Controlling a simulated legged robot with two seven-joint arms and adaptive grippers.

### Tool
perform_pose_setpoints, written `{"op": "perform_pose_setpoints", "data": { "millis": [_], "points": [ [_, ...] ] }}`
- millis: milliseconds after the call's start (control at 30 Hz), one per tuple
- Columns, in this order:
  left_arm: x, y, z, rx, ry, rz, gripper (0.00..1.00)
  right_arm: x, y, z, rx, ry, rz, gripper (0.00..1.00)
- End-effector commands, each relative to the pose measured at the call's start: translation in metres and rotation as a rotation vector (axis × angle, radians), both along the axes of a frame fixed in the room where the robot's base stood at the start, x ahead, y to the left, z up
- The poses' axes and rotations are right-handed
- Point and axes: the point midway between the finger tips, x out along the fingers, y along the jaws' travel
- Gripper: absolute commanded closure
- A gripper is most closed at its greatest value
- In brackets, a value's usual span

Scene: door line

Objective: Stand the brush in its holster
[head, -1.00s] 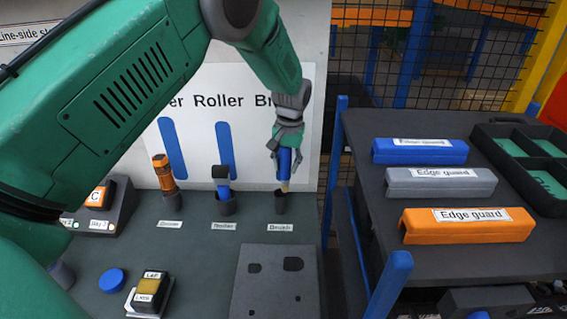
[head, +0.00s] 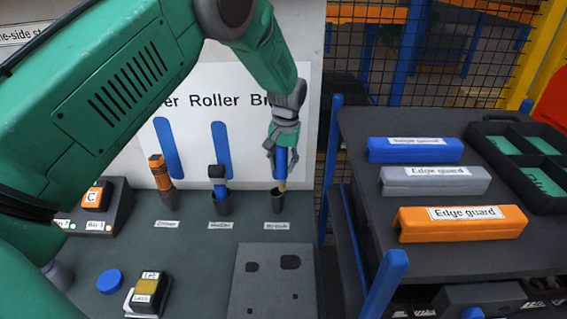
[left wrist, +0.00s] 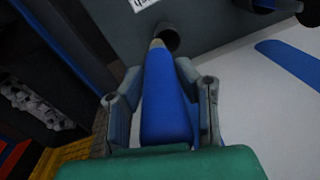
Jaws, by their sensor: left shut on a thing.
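The brush (head: 282,162) has a blue handle and a pale tip that points down. My left gripper (head: 281,150) is shut on its handle. The brush holster (head: 279,203) is a dark cup behind the "Brush" label, and the brush tip is at its mouth. The head view does not clearly show how far inside the tip is. In the left wrist view the blue handle (left wrist: 166,100) lies between the fingers, with the tip close to the dark round opening of the holster (left wrist: 166,38). My right gripper is not in view.
The roller (head: 219,182) and an orange driver (head: 160,172) stand in holsters to the left. A grey plate (head: 272,285) lies in front. A dark cart (head: 350,150) with edge guards (head: 460,222) stands to the right.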

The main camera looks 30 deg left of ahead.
Motion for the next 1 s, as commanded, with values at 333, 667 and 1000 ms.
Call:
{"op": "perform_pose_setpoints", "data": {
  "millis": [333,667,1000],
  "points": [
    [0.0001,0.0001,-0.0003,0.0,0.0,0.0,1.0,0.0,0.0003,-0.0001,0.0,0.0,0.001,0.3],
    [-0.0001,0.0004,0.0012,0.002,0.0,0.0,1.0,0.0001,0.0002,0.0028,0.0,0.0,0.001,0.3],
    [-0.0002,0.0053,-0.005,0.0,0.0,0.0,1.0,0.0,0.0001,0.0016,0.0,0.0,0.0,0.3]
  ]
}}
